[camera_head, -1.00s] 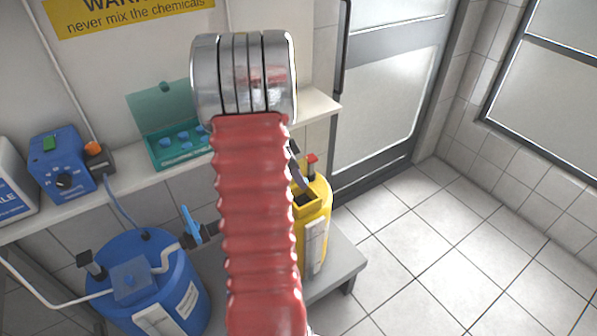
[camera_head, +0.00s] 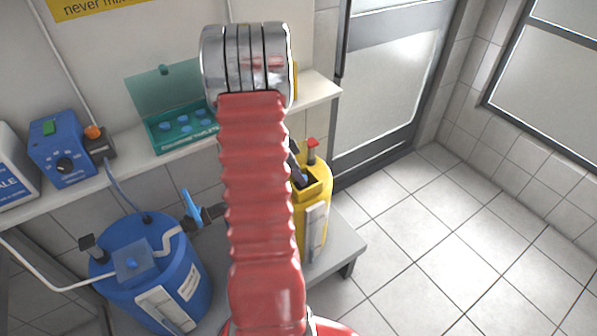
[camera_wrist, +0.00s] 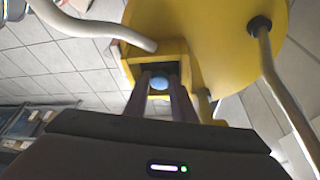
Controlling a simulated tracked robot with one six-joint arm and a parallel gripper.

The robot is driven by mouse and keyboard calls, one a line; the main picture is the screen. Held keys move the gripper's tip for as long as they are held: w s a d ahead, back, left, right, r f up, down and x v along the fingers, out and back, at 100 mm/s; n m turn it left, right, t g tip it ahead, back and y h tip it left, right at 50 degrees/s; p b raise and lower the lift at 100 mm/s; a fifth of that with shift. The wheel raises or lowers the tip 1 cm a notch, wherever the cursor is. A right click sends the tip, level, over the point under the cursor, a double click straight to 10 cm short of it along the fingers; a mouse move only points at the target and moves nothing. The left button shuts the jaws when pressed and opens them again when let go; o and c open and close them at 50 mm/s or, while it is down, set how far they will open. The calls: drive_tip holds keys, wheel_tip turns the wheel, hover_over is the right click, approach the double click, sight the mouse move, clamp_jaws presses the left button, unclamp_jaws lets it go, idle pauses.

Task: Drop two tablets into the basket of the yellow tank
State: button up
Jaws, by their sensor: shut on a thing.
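The yellow tank (camera_head: 314,215) stands on the grey stand, partly hidden behind my arm in the head view. Its square basket opening (camera_head: 316,186) is at the top, and it also shows in the wrist view (camera_wrist: 173,47). My gripper (camera_wrist: 160,76) is shut on a blue tablet (camera_wrist: 159,84), with its fingertips at the mouth of the basket. I cannot tell how deep the tips are. In the head view only a dark part of my gripper (camera_head: 297,170) shows past my arm. The teal tablet case (camera_head: 168,143) is open on the shelf with several blue tablets in it.
The blue tank (camera_head: 150,270), with pipes and a blue-handled valve (camera_head: 191,208), stands left of the yellow tank. A blue pump (camera_head: 63,155) sits on the shelf (camera_head: 110,190). A pipe (camera_wrist: 270,70) rises beside the basket. The floor at right is clear.

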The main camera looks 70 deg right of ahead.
drive_tip(key=shift+s+a+f, duration=0.15)
drive_tip(key=shift+a+f, duration=0.1)
drive_tip(key=shift+f, duration=0.45)
drive_tip(key=shift+s+a+f, duration=0.15)
drive_tip(key=shift+a+f, duration=0.05)
drive_tip(key=shift+f, duration=0.45)
drive_tip(key=o, duration=0.8)
drive_tip(key=shift+c, duration=0.2)
drive_tip(key=shift+o, duration=0.3)
drive_tip(key=shift+s+d+r, duration=0.1)
drive_tip(key=shift+r, duration=0.85)
drive_tip(key=shift+o, duration=0.2)
drive_tip(key=shift+w+d+r, duration=0.15)
drive_tip(key=shift+r, duration=0.2)
drive_tip(key=shift+w+d+r, duration=0.1)
drive_tip(key=shift+r, duration=0.25)
drive_tip(key=shift+r, duration=0.2)
wheel_tip(320, 180, up, 8)
drive_tip(key=shift+f, duration=0.25)
idle(0.8)
